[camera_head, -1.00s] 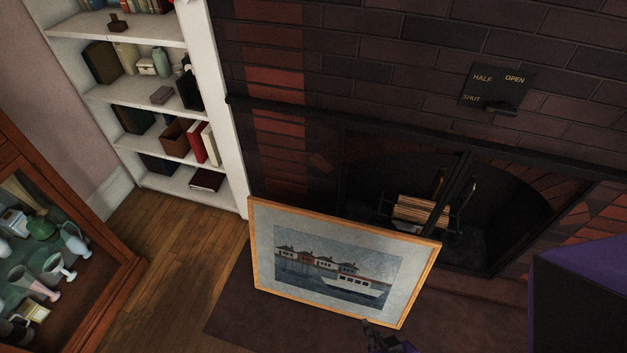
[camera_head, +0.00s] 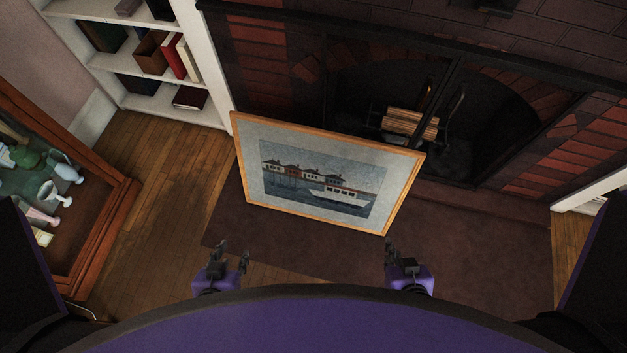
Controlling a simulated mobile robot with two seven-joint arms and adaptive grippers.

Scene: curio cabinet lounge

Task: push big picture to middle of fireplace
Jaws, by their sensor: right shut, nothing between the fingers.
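The big picture (camera_head: 270,195) has a light wood frame and shows a white boat and houses by water. It stands tilted in front of the left part of the fireplace (camera_head: 500,110), hiding the lower left of the opening. My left gripper (camera_head: 232,256) is open and empty, in front of the picture's left part and apart from it. My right gripper (camera_head: 396,250) is shut and empty, close to the picture's lower right corner, with a small gap in the view.
A white bookcase (camera_head: 212,85) stands left of the fireplace. A wooden glass cabinet (camera_head: 105,235) with glassware is at the left. Logs (camera_head: 410,123) sit in the firebox. The dark hearth rug (camera_head: 480,240) right of the picture is clear.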

